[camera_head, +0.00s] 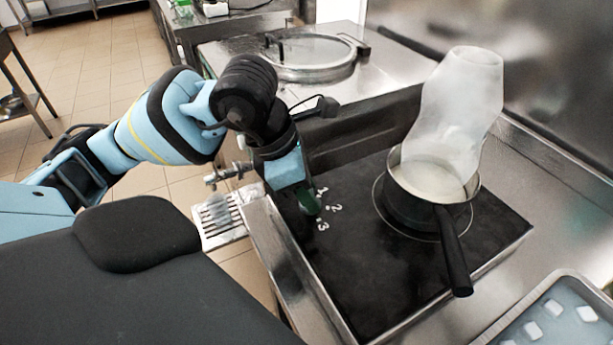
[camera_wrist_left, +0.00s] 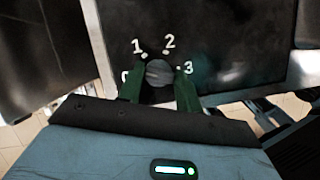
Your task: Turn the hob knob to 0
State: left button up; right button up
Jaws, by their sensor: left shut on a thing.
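The hob (camera_head: 375,270) is a black plate with white numbers on its near left edge. In the left wrist view the grey round knob (camera_wrist_left: 159,73) sits among the marks 0, 1, 2 and 3. My left gripper (camera_head: 309,203) reaches down over the knob, hiding it in the head view. In the wrist view its green fingers (camera_wrist_left: 158,85) close on the knob from both sides. The left finger partly covers the 0. I cannot tell which number the knob points to. My right gripper is not in view.
A black saucepan (camera_head: 405,208) with a frosted container (camera_head: 458,105) leaning in it stands on the hob's ring; its handle points forward. A tray with white pieces (camera_head: 535,322) is at the lower right. A lidded round vessel (camera_head: 310,58) is behind.

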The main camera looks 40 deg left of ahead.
pick_arm(q)
jog(key=shift+s+d+n+t+y, duration=0.1)
jog(key=shift+n+t+y, duration=0.4)
jog(key=shift+n, duration=1.5)
jog(key=shift+y, duration=0.3)
jog(key=o, duration=1)
jog(key=p+v, duration=0.1)
jog(key=v, duration=0.7)
jog(key=shift+f, duration=0.1)
